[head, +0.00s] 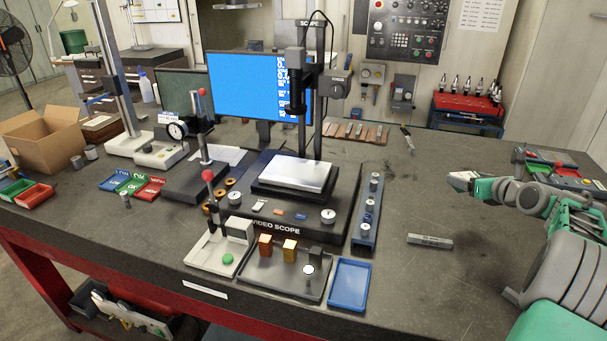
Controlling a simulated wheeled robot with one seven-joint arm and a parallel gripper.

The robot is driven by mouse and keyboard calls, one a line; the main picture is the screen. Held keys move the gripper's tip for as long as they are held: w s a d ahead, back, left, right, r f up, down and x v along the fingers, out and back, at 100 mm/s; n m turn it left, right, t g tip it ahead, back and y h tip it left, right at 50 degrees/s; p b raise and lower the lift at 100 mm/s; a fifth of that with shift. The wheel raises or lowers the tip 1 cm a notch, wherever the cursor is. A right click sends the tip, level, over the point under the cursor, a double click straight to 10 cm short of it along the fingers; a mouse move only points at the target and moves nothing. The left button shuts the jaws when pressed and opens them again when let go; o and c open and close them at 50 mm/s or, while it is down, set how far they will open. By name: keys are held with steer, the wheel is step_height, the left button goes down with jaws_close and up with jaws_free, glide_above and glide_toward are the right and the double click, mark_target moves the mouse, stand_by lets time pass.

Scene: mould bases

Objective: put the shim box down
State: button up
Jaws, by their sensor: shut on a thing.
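My gripper (462,181) is at the right of the head view, at the end of my green and grey arm, over the right part of the dark bench top. It is shut on the shim box, of which little can be told apart from the fingers at this size. The gripper points left, toward the video scope, with clear bench around it. I cannot tell how high it is above the bench or whether the box touches it.
A grey marked bar (430,241) lies on the bench in front of my gripper. The video scope base (300,229), a blue rail (367,215) and an empty blue tray (349,285) stand to the left. A red tool rack (467,107) is behind. Bare bench lies between.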

steer(key=shift+w+d+r, duration=0.25)
steer(key=shift+w+d, duration=0.05)
steer(key=shift+d, duration=0.15)
steer(key=shift+w+d+r, duration=0.2)
steer(key=shift+w+d, duration=0.05)
steer(key=shift+d, duration=0.2)
steer(key=s+d+f+p, duration=0.2)
steer(key=s+d+f, duration=0.2)
steer(key=s+d, duration=0.3)
glide_above(504, 238)
step_height(504, 238, down, 5)
steer(key=shift+w+a+f, duration=0.1)
steer(key=shift+a+f, duration=0.05)
steer(key=shift+f, duration=0.05)
steer(key=shift+f+p, duration=0.65)
steer(key=shift+f, duration=1.1)
steer(key=shift+f, duration=0.1)
steer(key=o, duration=1.6)
steer(key=shift+c, duration=0.2)
